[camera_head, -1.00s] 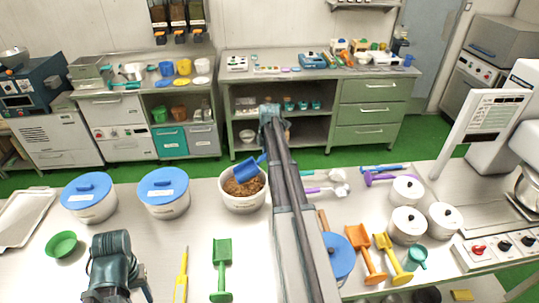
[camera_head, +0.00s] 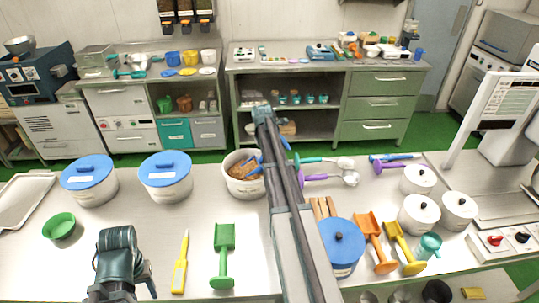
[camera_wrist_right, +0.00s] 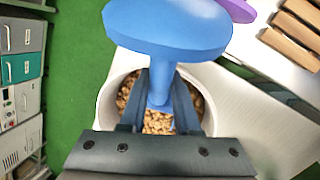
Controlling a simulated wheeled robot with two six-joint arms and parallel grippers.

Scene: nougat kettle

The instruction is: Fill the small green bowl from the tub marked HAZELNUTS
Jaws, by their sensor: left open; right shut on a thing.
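The open white tub (camera_head: 236,184) of brown nuts stands in the middle of the counter; its label is unreadable here. My right gripper (camera_wrist_right: 160,118) is shut on the handle of a blue scoop (camera_wrist_right: 165,30), over the tub's mouth. In the head view the scoop (camera_head: 257,167) shows only in part at the nuts, behind my right arm. How much its pan holds is hidden. The small green bowl (camera_head: 60,226) sits empty at the left. My left gripper (camera_head: 122,284) is open and empty, near the front edge, right of the bowl.
Two blue-lidded tubs (camera_head: 90,190) (camera_head: 167,187) stand left of the open tub. A green scoop (camera_head: 223,250) and a yellow tool (camera_head: 181,265) lie in front. A blue-lidded pot (camera_head: 340,240), orange and yellow scoops and white canisters (camera_head: 417,214) are at the right.

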